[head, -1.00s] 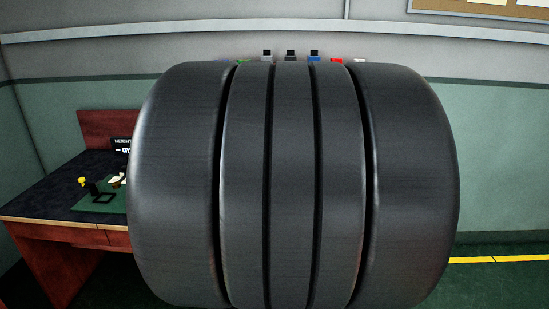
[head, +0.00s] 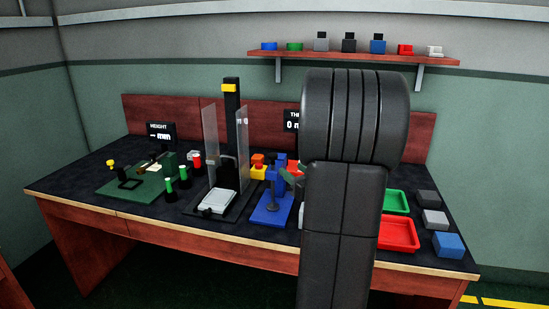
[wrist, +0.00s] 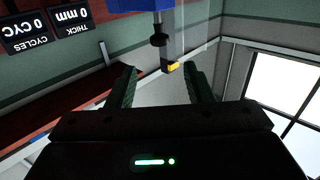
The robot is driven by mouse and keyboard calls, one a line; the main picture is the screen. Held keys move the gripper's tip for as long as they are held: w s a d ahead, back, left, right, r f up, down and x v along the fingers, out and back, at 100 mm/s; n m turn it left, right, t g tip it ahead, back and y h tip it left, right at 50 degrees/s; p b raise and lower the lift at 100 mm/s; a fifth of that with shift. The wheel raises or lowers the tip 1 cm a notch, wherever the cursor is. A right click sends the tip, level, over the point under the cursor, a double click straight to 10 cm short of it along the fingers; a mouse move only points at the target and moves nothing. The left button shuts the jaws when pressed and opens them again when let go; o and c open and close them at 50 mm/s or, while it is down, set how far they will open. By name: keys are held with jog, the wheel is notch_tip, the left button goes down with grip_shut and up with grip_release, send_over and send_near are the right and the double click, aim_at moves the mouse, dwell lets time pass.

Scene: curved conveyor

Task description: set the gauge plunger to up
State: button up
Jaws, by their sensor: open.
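A blue gauge stand (head: 268,212) stands on the workbench, left of my raised arm in the head view. A dark plunger-like part (head: 272,187) is on it; its up or down setting is too small to tell. In the wrist view, a blue body (wrist: 152,4) with a dark round knob (wrist: 159,41) below it shows at the top, beyond the fingers. My gripper (wrist: 160,72) is open and empty there, its two dark green fingers apart and not touching the knob. In the head view my arm hides most of the gripper.
A press with clear guards (head: 210,140) and a black column (head: 232,110) stands left of the blue stand. A height gauge on a green base (head: 125,185) is at the far left. Green (head: 395,201) and red (head: 398,235) trays and several blocks lie right. A shelf (head: 350,57) hangs behind.

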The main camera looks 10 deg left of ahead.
aim_at(275, 157)
jog(key=x, duration=1.2)
jog(key=shift+w+a, duration=0.15)
jog(key=shift+a, duration=0.05)
